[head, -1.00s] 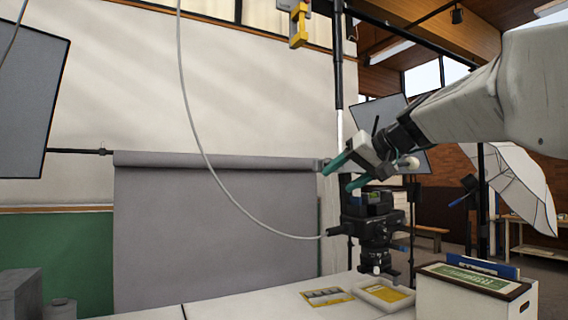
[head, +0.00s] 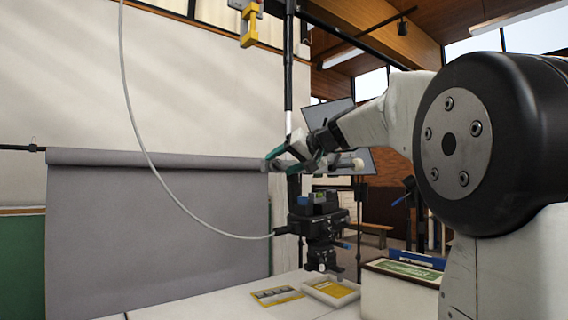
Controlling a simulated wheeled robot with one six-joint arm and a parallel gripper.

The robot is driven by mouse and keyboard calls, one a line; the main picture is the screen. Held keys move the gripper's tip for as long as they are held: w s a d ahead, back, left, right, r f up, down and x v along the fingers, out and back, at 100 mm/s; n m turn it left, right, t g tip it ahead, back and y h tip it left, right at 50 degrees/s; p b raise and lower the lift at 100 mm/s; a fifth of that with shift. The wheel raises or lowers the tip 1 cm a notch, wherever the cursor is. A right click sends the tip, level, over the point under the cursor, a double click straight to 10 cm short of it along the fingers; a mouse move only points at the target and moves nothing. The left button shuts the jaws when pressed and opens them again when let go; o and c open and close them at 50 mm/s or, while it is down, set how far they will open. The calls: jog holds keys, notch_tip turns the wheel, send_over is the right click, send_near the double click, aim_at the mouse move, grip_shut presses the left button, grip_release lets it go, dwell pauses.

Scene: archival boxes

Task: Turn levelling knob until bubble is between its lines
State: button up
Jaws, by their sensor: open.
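A black camera-like device (head: 318,222) sits on a black mount above the white table. On its top is a small yellow-green patch (head: 319,196), which looks like the level vial; the bubble and its lines are too small to make out. A blue part (head: 303,200) shows beside it, and a blue-tipped lever (head: 344,245) sticks out lower right. I cannot tell which part is the levelling knob. My gripper (head: 278,168), with teal fingers, is open and empty, above and left of the device's top, apart from it in the picture.
A grey cable (head: 160,185) hangs down to the device's left side. A yellow card (head: 276,295), a white tray (head: 330,291) and a white box of files (head: 395,291) are on the table (head: 215,308). A grey backdrop (head: 150,235) hangs behind.

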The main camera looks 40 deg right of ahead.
jog(key=c, duration=1)
jog(key=m+y, duration=0.1)
jog(key=m, duration=0.2)
jog(key=shift+d+f+y, duration=0.15)
jog(key=shift+f+y, duration=0.05)
jog(key=shift+y, duration=0.2)
jog(key=shift+f+m+t+y, duration=0.1)
jog(key=shift+m+t+y, duration=0.35)
jog(key=shift+m, duration=0.65)
